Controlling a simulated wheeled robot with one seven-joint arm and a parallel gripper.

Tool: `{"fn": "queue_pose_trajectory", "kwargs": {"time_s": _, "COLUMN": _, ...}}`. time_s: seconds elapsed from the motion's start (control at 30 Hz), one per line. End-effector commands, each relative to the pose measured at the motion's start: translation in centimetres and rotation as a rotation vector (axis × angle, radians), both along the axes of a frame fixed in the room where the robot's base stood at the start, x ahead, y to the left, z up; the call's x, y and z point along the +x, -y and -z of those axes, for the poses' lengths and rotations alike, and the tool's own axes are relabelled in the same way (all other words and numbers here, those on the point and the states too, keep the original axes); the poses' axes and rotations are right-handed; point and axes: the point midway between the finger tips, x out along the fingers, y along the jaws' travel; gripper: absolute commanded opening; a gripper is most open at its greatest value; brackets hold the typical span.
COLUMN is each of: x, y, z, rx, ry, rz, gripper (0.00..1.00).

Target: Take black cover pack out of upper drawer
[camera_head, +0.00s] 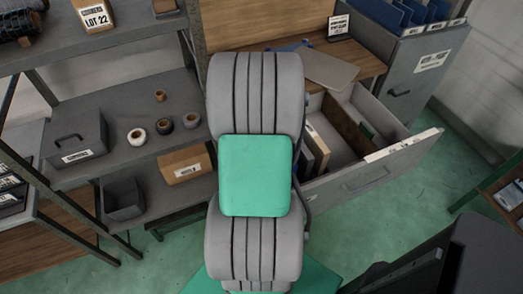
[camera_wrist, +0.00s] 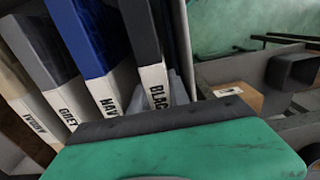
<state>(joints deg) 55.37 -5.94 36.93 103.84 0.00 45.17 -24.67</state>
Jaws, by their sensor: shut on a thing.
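The open drawer (camera_head: 372,182) is pulled out of the grey cabinet to the right of my arm in the head view. In the wrist view a row of cover packs stands there: ivory (camera_wrist: 22,112), grey (camera_wrist: 52,75), navy (camera_wrist: 92,50) and the black cover pack (camera_wrist: 141,30), each with a pale lettered label. My gripper (camera_wrist: 172,90) is shut on the black cover pack at its labelled end. Only a small grey part of a finger shows, beside that label; the green and dark wrist body hides the rest. In the head view my arm hides the gripper.
A brown divider (camera_head: 340,128) stands in the drawer. A grey board (camera_head: 328,70) lies on the wooden top above. Blue folders (camera_head: 405,14) stand at the upper right. Shelves at left hold tape rolls (camera_head: 164,126), a cardboard box (camera_head: 186,165) and grey bins (camera_head: 122,199).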

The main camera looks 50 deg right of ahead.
Motion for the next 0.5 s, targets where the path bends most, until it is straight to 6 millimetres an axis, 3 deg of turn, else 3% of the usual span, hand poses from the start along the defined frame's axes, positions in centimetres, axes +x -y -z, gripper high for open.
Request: {"fn": "queue_pose_trajectory", "kwargs": {"time_s": 0.5, "x": -0.45, "y": -0.21, "z": -0.17, "rx": -0.001, "ry": 0.000, "rz": 0.001, "gripper": 0.00}}
